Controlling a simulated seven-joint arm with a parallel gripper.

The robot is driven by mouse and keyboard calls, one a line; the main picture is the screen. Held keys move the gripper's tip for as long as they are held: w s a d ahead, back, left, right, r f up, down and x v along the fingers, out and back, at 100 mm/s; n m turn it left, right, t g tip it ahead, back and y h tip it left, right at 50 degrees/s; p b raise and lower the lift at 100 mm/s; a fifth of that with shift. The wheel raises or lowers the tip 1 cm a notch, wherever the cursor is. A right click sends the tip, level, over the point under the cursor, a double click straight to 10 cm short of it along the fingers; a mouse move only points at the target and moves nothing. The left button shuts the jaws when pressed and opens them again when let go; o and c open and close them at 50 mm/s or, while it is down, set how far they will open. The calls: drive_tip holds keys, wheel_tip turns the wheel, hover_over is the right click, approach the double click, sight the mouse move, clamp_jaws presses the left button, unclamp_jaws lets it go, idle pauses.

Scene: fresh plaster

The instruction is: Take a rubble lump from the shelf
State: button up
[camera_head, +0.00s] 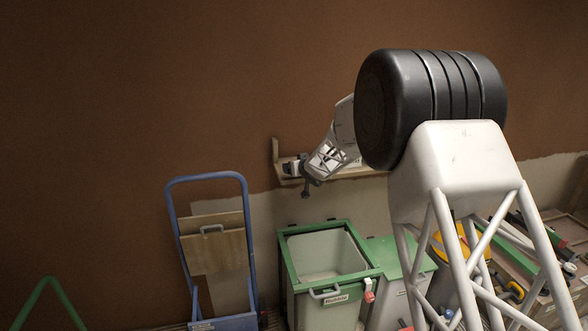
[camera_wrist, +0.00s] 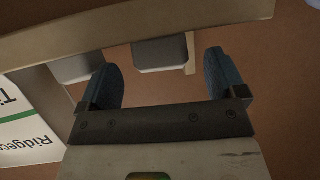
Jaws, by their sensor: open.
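The wooden shelf (camera_head: 372,173) is fixed to the brown wall; its upright left end shows. My gripper (camera_head: 308,178) is at the left part of the shelf, and what lies between its fingers is too small to tell there. In the wrist view my gripper (camera_wrist: 160,64) is open, with a blue pad on each side. A pale grey block-like lump (camera_wrist: 160,54) shows beyond and between the fingertips, partly hidden by a wooden board (camera_wrist: 150,24). A second grey lump (camera_wrist: 76,67) is to its left, close to the left finger. I cannot tell whether any finger touches a lump.
A white labelled pack (camera_wrist: 28,117) stands at the left in the wrist view. Below the shelf is an open green-rimmed bin (camera_head: 337,299) labelled Rubble, with a lidded green bin (camera_head: 402,257) beside it. A blue hand truck (camera_head: 172,225) stands left. Tools lie at the right.

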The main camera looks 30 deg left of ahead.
drive_tip(key=shift+x, duration=1.65)
drive_tip(key=c, duration=1.1)
